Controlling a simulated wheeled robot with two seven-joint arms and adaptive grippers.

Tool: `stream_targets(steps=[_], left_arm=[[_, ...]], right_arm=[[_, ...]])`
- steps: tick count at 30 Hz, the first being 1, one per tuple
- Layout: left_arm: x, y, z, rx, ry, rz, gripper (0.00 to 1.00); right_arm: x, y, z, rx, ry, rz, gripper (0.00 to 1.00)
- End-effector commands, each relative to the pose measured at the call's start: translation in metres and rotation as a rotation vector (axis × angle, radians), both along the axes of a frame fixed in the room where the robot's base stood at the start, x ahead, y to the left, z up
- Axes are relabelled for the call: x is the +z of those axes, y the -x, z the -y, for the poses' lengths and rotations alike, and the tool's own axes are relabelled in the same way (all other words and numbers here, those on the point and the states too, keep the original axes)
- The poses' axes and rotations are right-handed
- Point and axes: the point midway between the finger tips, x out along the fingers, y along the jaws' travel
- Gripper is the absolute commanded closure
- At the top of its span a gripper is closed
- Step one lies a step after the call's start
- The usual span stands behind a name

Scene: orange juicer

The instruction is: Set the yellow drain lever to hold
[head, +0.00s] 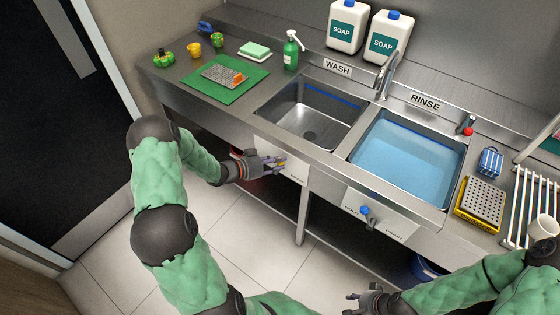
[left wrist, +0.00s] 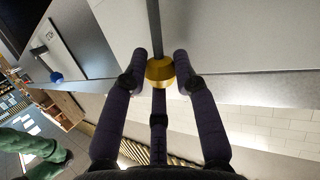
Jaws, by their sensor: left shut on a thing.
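My left gripper (head: 280,162) is at the white panel (head: 296,173) on the counter front below the wash basin. In the left wrist view its fingers (left wrist: 162,62) are shut on the yellow knob (left wrist: 160,71) of the drain lever, one finger on each side. A grey lever bar (left wrist: 154,25) runs from the knob up the picture. In the head view the gripper mostly hides the yellow lever, and the panel's lettering is too small or covered to read. My right gripper (head: 352,302) is empty and looks open, low at the bottom of the head view.
The wash basin (head: 308,118) looks empty; the rinse basin (head: 408,158) holds blue water. A blue-knobbed lever (head: 366,212) sits on the panel below it. A table leg (head: 302,215) stands below the counter. The floor in front is clear.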

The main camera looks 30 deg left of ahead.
Motion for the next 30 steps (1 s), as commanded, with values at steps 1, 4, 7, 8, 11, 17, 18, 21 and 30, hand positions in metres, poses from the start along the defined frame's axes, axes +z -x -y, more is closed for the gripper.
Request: stream_targets(steps=[1,4,7,8,11,17,18,21,30], left_arm=[[0.0,0.001,-0.004,0.003,0.045,-0.011,1.0],[0.0,0.0,-0.011,0.003,0.139,-0.018,1.0],[-0.002,0.0,-0.019,0.002,0.233,-0.024,1.0],[-0.002,0.0,-0.021,0.003,0.262,-0.026,1.0],[-0.004,-0.001,-0.029,0.002,0.355,-0.034,1.0],[-0.009,-0.002,-0.043,0.001,0.532,-0.048,1.0],[-0.01,-0.002,-0.045,0.001,0.563,-0.05,1.0],[-0.013,-0.003,-0.05,0.0,0.636,-0.057,1.0],[-0.017,-0.003,-0.06,-0.001,0.78,-0.07,1.0]], right_arm=[[0.007,0.0,0.0,0.0,0.0,0.0,0.6],[0.011,0.0,0.0,0.0,0.0,0.0,0.6],[0.012,0.0,0.0,0.0,0.0,0.0,0.6],[0.012,0.0,0.0,0.0,0.0,0.0,0.6],[0.01,0.0,0.0,0.0,0.0,0.0,0.6],[0.001,0.0,0.0,0.0,0.0,0.0,0.6],[-0.001,0.0,0.0,0.0,0.0,0.0,0.6],[-0.006,0.0,0.0,0.0,0.0,0.0,0.6],[-0.016,0.0,0.0,0.0,0.0,0.0,0.6]])
